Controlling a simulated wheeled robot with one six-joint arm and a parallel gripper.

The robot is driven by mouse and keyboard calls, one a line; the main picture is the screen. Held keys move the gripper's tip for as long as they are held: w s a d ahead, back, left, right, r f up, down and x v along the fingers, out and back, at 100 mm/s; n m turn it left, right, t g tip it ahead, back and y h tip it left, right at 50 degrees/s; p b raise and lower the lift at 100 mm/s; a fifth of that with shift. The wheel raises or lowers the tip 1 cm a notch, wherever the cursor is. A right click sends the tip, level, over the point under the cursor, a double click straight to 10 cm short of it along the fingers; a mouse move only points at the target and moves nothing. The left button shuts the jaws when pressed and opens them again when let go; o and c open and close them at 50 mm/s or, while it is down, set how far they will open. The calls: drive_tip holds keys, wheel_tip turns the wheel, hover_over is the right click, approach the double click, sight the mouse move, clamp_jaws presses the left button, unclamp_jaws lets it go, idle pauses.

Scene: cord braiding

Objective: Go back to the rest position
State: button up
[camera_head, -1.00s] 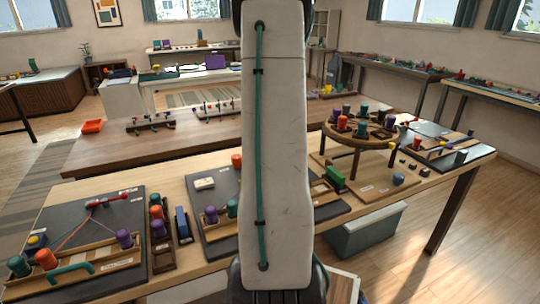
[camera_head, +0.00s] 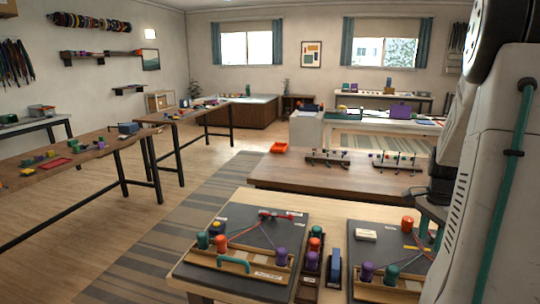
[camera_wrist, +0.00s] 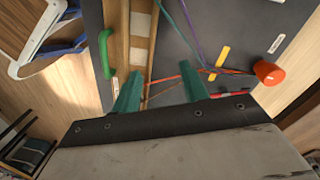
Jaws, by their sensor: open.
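My gripper (camera_wrist: 160,92) is open, with two teal fingers apart in the wrist view and nothing clearly held between them. It hangs over a dark braiding board (camera_wrist: 240,25) with teal, purple and orange cords. An orange cord (camera_wrist: 185,76) runs close to the fingertips; I cannot tell if it touches them. An orange bobbin (camera_wrist: 268,73) is to the right of the fingers. In the head view my arm fills the right edge, and the right-hand board (camera_head: 368,232) lies partly hidden beside it.
A left-hand board (camera_head: 235,222) with several bobbins and a green handle lies on the near table. Dark bobbin holders (camera_head: 308,275) stand between the boards. A brown table (camera_head: 290,172) is behind. Open floor (camera_head: 150,205) lies to the left.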

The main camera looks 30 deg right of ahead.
drive_tip(key=w+a+r+n, duration=0.1)
drive_tip(key=a+r+n, duration=0.4)
drive_tip(key=a, duration=0.6)
drive_tip(key=w+a+r+n, duration=0.1)
drive_tip(key=a+r+n, duration=0.2)
drive_tip(key=a+n, duration=0.55)
drive_tip(key=s+a+r+n+t, duration=0.1)
drive_tip(key=s+a+r+n, duration=0.1)
drive_tip(key=a, duration=0.8)
drive_tip(key=s+a+r+n+t, duration=0.1)
drive_tip(key=s+a+r+n, duration=0.2)
drive_tip(key=a, duration=0.7)
drive_tip(key=s+n, duration=0.2)
drive_tip(key=n, duration=0.1)
drive_tip(key=shift+r, duration=0.15)
